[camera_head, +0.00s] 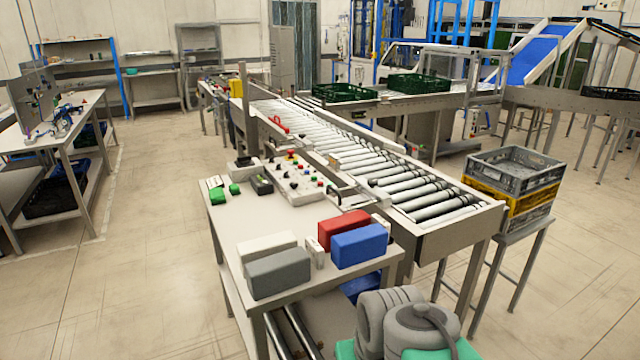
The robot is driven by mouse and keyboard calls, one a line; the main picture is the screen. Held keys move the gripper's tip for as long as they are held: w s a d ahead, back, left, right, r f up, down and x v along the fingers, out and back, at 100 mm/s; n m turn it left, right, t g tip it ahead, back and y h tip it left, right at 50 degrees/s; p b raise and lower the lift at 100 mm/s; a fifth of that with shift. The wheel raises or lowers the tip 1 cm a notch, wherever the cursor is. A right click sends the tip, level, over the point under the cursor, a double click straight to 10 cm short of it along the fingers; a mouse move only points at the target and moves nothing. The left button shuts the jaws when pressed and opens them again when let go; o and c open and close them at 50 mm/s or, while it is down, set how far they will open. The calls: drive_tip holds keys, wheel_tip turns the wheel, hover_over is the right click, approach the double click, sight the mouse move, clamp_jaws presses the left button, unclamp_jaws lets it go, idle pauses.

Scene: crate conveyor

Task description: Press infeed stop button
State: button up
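A control panel (298,176) with several small red, black, green and yellow buttons sits at the far end of a light grey table (292,222), beside the roller conveyor. A red button (291,154) shows near the panel's back edge. The labels are too small to read, so I cannot tell which button is the infeed stop. Part of my arm (422,330) shows folded at the bottom, well in front of the panel. My gripper is not in view.
Red (343,229), blue (359,246) and grey (278,272) boxes stand on the table's near part. The roller conveyor (425,188) runs along its right. Stacked crates (513,172) stand further right. The floor (150,230) left of the table is clear.

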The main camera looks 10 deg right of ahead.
clamp_jaws()
idle(1.4)
